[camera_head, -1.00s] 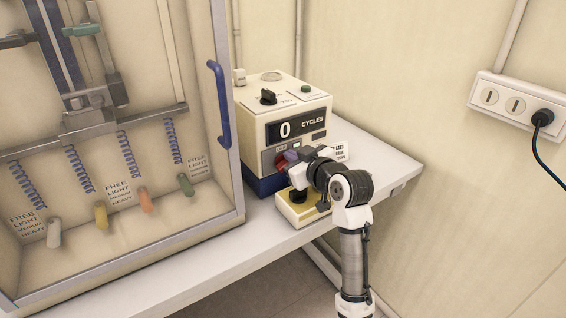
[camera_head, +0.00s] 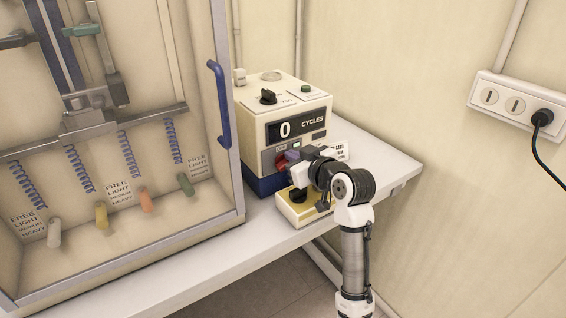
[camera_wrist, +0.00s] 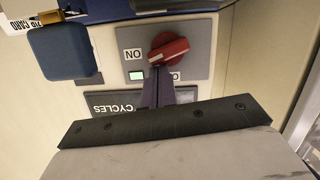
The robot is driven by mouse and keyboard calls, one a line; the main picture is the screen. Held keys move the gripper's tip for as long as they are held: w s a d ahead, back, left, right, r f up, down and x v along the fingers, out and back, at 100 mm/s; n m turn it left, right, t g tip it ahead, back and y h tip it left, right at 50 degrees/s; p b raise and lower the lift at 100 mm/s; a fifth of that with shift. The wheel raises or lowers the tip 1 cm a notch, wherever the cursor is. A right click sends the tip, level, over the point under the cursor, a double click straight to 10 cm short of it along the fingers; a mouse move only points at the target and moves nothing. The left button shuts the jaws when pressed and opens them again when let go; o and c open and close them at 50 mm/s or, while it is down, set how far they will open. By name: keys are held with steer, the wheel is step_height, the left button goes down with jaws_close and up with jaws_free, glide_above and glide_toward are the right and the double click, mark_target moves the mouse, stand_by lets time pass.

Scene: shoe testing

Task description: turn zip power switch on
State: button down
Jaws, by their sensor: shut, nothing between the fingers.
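The red rotary switch (camera_wrist: 168,49) sits on a grey plate of the counter machine, upside down in the wrist view. Its handle is tilted, with its pale-marked end at the lower left, toward the "ON" label (camera_wrist: 132,54). A small light (camera_wrist: 136,75) near that label shows green. In the head view the switch (camera_head: 281,162) shows partly behind my gripper (camera_head: 291,155). My gripper, with purple fingers (camera_wrist: 156,82), is shut and empty. Its tips lie right beside the switch, over part of the plate; I cannot tell whether they touch it.
The counter machine (camera_head: 250,120) reads "0 CYCLES". A yellow box (camera_head: 301,215) stands in front of it, under my wrist. A glass-fronted cabinet with a blue handle (camera_head: 218,105) is at left. A wall socket (camera_head: 515,104) is at right. The table's right end (camera_head: 385,165) is clear.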

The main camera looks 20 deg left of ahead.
steer(key=shift+w+d+f, duration=0.1)
steer(key=shift+w+d, duration=0.05)
steer(key=shift+w, duration=0.05)
stand_by(5.0)
